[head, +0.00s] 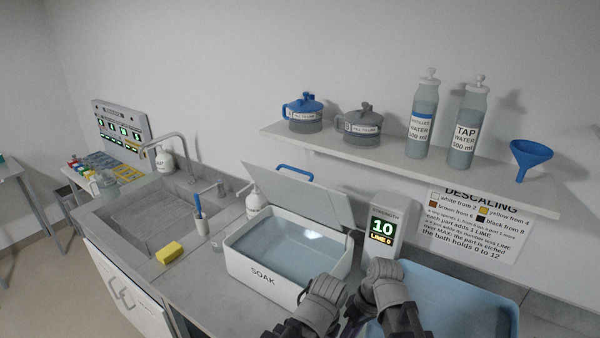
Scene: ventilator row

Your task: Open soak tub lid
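The soak tub (262,276) is a white box marked SOAK on the counter, with clear liquid inside. Its grey lid (300,197) stands raised and tilted back along the tub's rear edge, so the tub is open. A blue handle (295,170) shows at the lid's top edge. My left gripper (328,288) is at the tub's front right corner and hides part of it. My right gripper (382,270) is right of the tub, in front of the strength display. Both are well away from the lid handle. Their fingertips are too unclear to tell open from shut.
A blue tray (455,300) lies to the right. A shelf (400,165) with jugs, bottles and a blue funnel (531,155) hangs above. A sink (150,212) and yellow sponge (169,252) are left.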

